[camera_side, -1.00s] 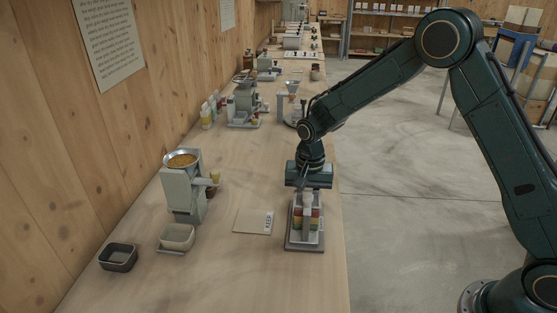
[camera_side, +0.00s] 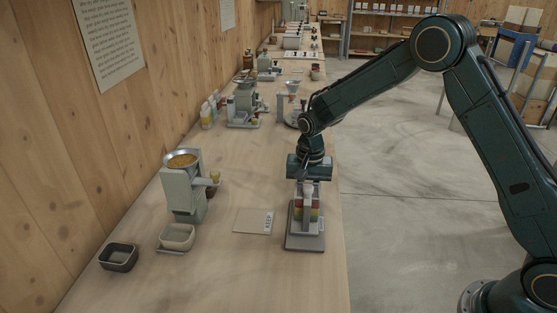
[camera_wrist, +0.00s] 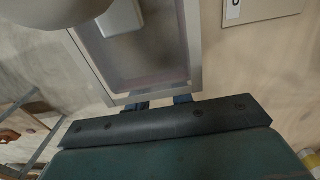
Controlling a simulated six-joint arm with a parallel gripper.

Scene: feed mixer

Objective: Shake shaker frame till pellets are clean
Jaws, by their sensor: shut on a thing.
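My gripper (camera_side: 308,187) points down and is shut on the top of the frame. In the wrist view, the fingertips (camera_wrist: 160,103) show at the near edge of a grey-rimmed tray (camera_wrist: 196,45) with a dull brownish inside. A pale rounded part covers the tray's upper left. I cannot make out single pellets or how clean they are.
A grey mill (camera_side: 183,193) with a pan of orange-brown grain stands to the left. A pale bin (camera_side: 177,237) and a dark bin (camera_side: 118,257) sit in front of it. A card (camera_side: 253,221) lies flat left of the base. More machines line the bench behind.

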